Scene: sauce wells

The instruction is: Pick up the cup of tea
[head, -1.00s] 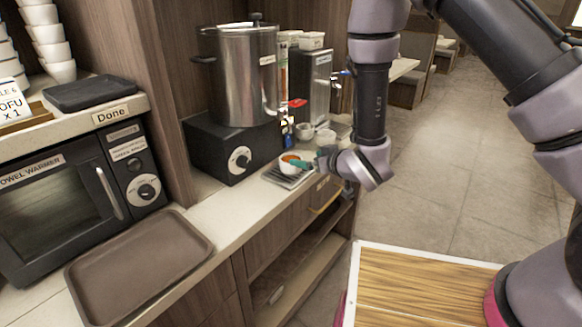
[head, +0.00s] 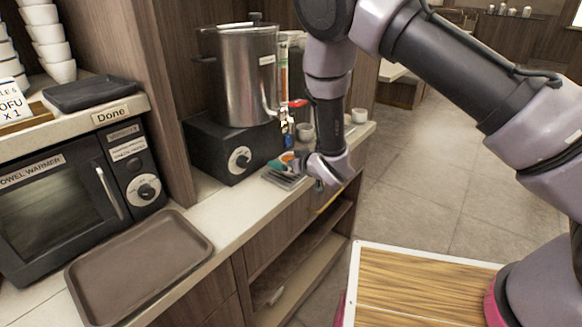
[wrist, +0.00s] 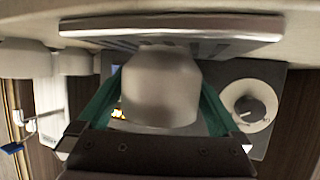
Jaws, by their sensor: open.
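The cup of tea (wrist: 160,85) is a small whitish cup that fills the middle of the wrist view, which looks upside down. It stands on a metal drip tray (wrist: 235,27) below the big steel urn's tap. In the head view my gripper (head: 281,165) is at the tray, and only a little of the cup and its orange tea shows there. My gripper's teal fingers (wrist: 160,100) are open, one on each side of the cup. I cannot tell whether they touch it.
The steel urn (head: 248,75) on its black base (head: 225,150) stands just behind the tray. Other small cups (head: 305,131) stand further along the counter. A brown tray (head: 140,262) lies at the front left, beside the towel warmer (head: 50,205). The counter between the trays is clear.

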